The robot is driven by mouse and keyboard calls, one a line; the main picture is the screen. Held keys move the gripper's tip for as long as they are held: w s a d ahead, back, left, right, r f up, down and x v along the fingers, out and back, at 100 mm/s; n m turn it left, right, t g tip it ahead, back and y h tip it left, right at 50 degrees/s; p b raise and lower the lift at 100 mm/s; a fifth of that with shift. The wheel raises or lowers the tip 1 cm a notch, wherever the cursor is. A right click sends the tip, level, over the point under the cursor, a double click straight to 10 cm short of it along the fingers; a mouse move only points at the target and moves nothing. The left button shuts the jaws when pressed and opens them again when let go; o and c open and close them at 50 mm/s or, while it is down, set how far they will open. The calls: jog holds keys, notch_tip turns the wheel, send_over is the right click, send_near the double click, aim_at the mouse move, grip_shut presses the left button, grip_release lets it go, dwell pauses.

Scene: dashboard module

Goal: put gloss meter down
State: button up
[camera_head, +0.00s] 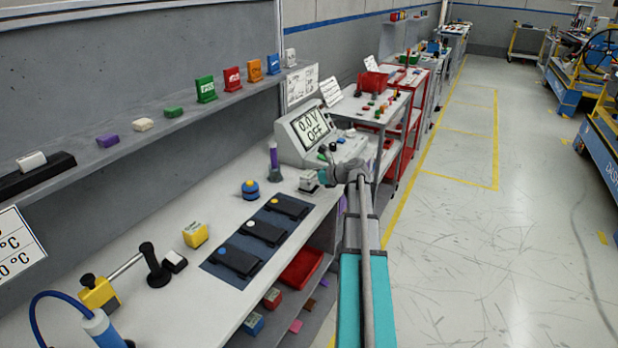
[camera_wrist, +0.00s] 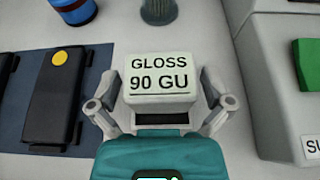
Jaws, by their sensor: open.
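The gloss meter (camera_wrist: 159,80) is a small white block with a label reading "GLOSS 90 GU". In the wrist view it sits between the two fingers of my gripper (camera_wrist: 160,108), which stand apart on either side of it. In the head view the gloss meter (camera_head: 309,181) is on the white bench top, just left of my gripper (camera_head: 322,176) and in front of the meter box. My gripper is open. Whether the fingers touch its sides cannot be told.
A dark blue mat (camera_head: 226,273) holds several black devices. The bench's front edge is close on the right.

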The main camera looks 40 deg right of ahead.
jog(key=shift+r, duration=0.2)
jog(key=p+v, duration=0.4)
jog(key=v, duration=0.6)
jog(key=shift+s+r, duration=0.15)
jog(key=shift+p+v, duration=0.3)
jog(key=shift+v, duration=0.5)
